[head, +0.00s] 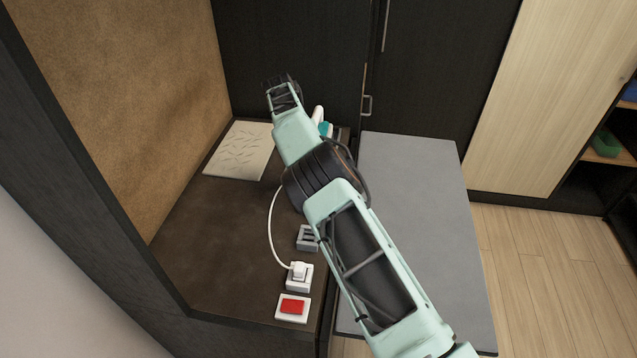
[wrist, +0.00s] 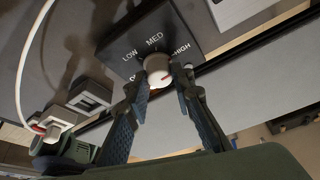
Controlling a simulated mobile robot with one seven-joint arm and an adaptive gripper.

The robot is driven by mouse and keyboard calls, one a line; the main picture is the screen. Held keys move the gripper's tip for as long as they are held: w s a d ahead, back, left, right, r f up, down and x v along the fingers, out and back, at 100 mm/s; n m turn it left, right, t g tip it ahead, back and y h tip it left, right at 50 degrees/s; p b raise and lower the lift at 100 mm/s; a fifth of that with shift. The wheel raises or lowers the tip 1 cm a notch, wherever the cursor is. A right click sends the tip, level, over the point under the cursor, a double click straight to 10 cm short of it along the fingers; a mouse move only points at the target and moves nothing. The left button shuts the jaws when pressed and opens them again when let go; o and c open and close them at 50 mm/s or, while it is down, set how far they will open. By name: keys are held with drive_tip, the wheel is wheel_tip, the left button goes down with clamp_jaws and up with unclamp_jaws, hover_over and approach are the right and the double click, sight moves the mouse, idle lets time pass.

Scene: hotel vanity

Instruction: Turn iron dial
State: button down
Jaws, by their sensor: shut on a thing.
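The iron dial (wrist: 155,64) is a round white knob on a dark panel (wrist: 135,28) marked LOW, MED and HIGH in the wrist view; a fourth label is partly hidden. A red mark shows on the lower right of the knob's face; the exact setting is hard to tell. My gripper (wrist: 160,76) is shut on the dial, one finger on each side of it. In the head view my arm hides the dial and the fingers. A white and teal piece, likely the iron (head: 321,122), shows beside the arm.
A white plug (head: 299,271) with a cord sits in a socket on the dark counter (head: 225,270). A red switch (head: 293,307) and a grey slotted plate (head: 307,237) are near. A pale patterned board (head: 240,148) lies at the back. A grey board (head: 420,190) is right.

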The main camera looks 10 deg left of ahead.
drive_tip(key=shift+m, duration=0.3)
idle(0.4)
drive_tip(key=c, duration=1.7)
unclamp_jaws()
